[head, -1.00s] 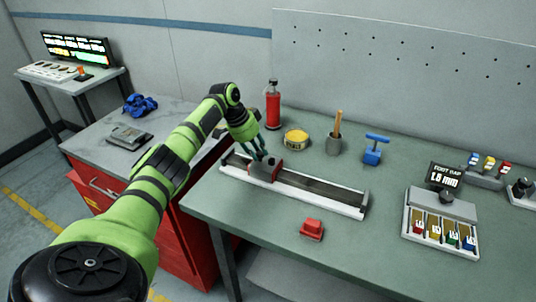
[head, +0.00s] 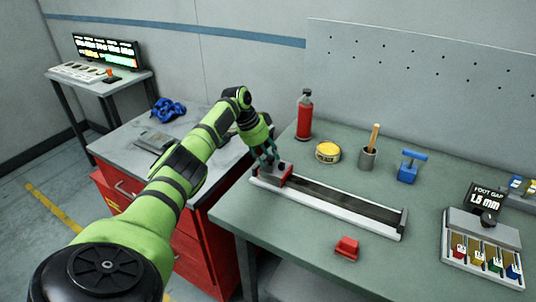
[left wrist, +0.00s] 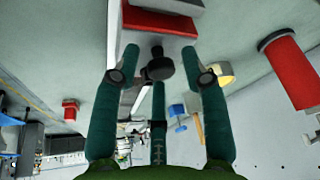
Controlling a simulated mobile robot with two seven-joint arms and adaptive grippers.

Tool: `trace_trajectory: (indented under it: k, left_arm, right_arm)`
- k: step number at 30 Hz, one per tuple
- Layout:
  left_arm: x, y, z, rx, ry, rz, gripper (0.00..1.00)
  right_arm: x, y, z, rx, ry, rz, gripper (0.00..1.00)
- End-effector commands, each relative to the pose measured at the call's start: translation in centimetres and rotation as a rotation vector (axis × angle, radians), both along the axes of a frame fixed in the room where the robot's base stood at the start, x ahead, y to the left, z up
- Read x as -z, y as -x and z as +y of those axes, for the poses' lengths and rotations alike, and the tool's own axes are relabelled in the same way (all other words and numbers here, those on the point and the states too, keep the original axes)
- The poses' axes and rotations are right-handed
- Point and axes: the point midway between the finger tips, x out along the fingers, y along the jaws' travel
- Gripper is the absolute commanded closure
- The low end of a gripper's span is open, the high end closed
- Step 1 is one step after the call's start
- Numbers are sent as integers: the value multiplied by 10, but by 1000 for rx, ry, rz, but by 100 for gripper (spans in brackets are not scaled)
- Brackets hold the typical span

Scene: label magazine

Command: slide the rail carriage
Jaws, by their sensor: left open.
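The rail carriage (head: 282,177), a grey block with a red face, sits at the left end of the long rail (head: 345,215) on the green bench. My left gripper (head: 268,163) is at the carriage from above and behind, partly hiding it. The carriage's red part (left wrist: 158,22) shows just beyond the fingertips. I cannot tell whether a finger touches the carriage. My right gripper is not in view.
A red block (head: 346,247) lies in front. A tray of coloured pieces (head: 482,250) is at right.

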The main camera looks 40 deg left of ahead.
Motion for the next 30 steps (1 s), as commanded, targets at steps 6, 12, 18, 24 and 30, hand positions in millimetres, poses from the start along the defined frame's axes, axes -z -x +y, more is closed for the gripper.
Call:
trace_trajectory:
  k: [6,12,18,24,30]
  left_arm:
    - [-1,-1,-2,3,4,-4,49]
    - [-9,1,0,2,4,-7,49]
    - [-43,13,8,1,1,-9,49]
    - [-82,27,17,0,2,-7,49]
    - [-106,36,22,1,2,-4,49]
  right_arm:
    - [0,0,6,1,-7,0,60]
    - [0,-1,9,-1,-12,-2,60]
    - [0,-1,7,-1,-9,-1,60]
    - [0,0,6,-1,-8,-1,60]
    - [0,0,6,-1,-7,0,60]
